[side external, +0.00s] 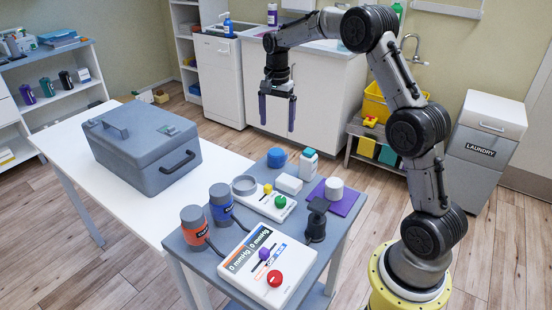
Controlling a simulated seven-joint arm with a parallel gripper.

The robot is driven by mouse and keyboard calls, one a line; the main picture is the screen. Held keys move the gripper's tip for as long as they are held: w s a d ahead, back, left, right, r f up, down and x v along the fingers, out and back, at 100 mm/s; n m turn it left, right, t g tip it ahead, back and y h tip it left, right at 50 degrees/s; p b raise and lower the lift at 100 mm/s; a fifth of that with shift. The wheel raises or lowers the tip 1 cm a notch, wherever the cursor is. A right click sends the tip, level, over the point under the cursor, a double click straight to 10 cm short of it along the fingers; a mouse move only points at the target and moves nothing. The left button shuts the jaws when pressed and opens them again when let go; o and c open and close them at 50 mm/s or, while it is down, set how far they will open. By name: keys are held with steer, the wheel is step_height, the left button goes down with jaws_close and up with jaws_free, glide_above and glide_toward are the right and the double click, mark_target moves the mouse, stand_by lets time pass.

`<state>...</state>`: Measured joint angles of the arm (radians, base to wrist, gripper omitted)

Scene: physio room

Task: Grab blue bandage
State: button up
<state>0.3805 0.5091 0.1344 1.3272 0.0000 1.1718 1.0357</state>
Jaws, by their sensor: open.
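A blue roll (277,158), which looks like the blue bandage, sits at the back corner of the grey worktop (345,222). My gripper (277,127) points straight down with its two fingers spread apart and nothing between them. In the picture it is directly above the blue roll, with a visible gap. How far it is from the roll in depth I cannot tell from this one view.
A white bottle with a blue cap (308,165) stands close right of the blue roll. A white box (288,184), grey ring (244,185), white roll (334,188) and control panels (268,266) crowd the worktop. A grey case (145,145) sits on the white table (75,157).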

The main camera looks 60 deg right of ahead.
mark_target(276, 152)
steer(key=f, duration=1)
steer(key=shift+w+f, duration=0.2)
steer(key=shift+f, duration=0.1)
steer(key=c, duration=1.5)
steer(key=shift+r, duration=0.15)
